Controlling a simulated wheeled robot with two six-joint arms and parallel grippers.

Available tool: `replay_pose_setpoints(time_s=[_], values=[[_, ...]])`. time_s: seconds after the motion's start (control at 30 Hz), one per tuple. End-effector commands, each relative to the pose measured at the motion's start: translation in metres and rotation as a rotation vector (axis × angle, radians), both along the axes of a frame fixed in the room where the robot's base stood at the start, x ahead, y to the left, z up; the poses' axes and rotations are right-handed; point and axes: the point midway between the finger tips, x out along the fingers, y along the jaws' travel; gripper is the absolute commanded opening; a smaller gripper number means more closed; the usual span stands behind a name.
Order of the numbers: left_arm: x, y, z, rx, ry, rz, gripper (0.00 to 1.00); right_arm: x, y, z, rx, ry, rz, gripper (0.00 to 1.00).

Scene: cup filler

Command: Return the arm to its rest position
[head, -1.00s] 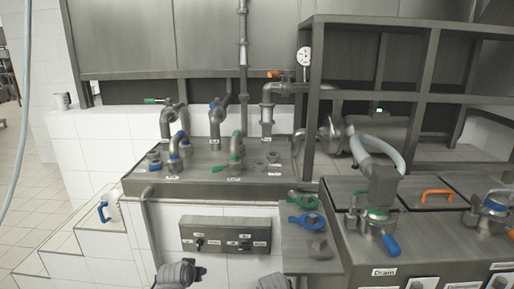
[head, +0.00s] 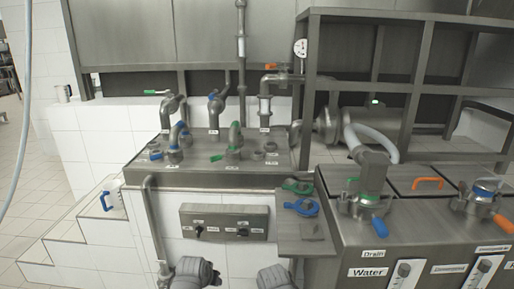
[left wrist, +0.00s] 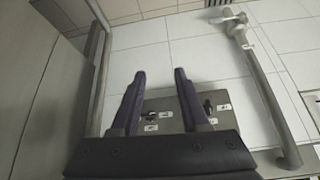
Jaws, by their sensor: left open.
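My left gripper (left wrist: 157,85) shows in the left wrist view with its two dark fingers spread apart and nothing between them. Behind the fingers is the control panel (left wrist: 178,108) with its knobs, on a white tiled wall. In the head view, a grey rounded part of my left arm (head: 195,273) shows at the bottom edge, below the same panel (head: 224,222). A grey part of my right arm (head: 277,278) shows at the bottom edge to its right. My right gripper is not in view.
A vertical pipe (head: 153,225) stands left of the panel; a pipe (left wrist: 262,90) is right of the fingers. A small shelf (head: 303,236) holds green and blue clamps. Tiled steps (head: 75,228) are at the left.

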Motion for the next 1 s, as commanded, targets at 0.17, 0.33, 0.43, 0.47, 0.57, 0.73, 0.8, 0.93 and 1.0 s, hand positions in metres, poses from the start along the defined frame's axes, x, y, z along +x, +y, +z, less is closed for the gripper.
replay_pose_setpoints(time_s=[0.17, 0.33, 0.43, 0.47, 0.57, 0.73, 0.8, 0.93, 1.0], values=[[-0.034, -0.031, -0.016, 0.034, 0.150, -0.057, 0.45, 0.000, 0.000, 0.000, 0.000, 0.000, 0.000, 0.50], [-0.077, -0.057, -0.028, 0.092, 0.323, -0.110, 0.45, 0.000, 0.000, 0.000, 0.000, 0.000, 0.000, 0.50], [-0.106, -0.069, -0.032, 0.140, 0.432, -0.138, 0.45, 0.000, 0.000, 0.000, 0.000, 0.000, 0.000, 0.50], [-0.115, -0.073, -0.032, 0.155, 0.463, -0.146, 0.45, 0.000, 0.000, 0.000, 0.000, 0.000, 0.000, 0.50], [-0.143, -0.081, -0.032, 0.210, 0.562, -0.165, 0.45, 0.000, 0.000, 0.000, 0.000, 0.000, 0.000, 0.50], [-0.148, -0.080, 0.004, 0.219, 0.585, -0.163, 0.45, 0.000, 0.000, 0.036, 0.001, 0.000, 0.000, 0.50], [-0.148, -0.080, 0.019, 0.219, 0.584, -0.163, 0.45, 0.000, 0.000, 0.051, 0.001, 0.000, 0.000, 0.50], [-0.148, -0.080, 0.052, 0.217, 0.584, -0.162, 0.45, 0.000, 0.000, 0.084, 0.002, 0.001, -0.001, 0.50], [-0.148, -0.080, 0.074, 0.216, 0.584, -0.163, 0.45, 0.000, 0.000, 0.106, 0.002, 0.001, -0.001, 0.50]])
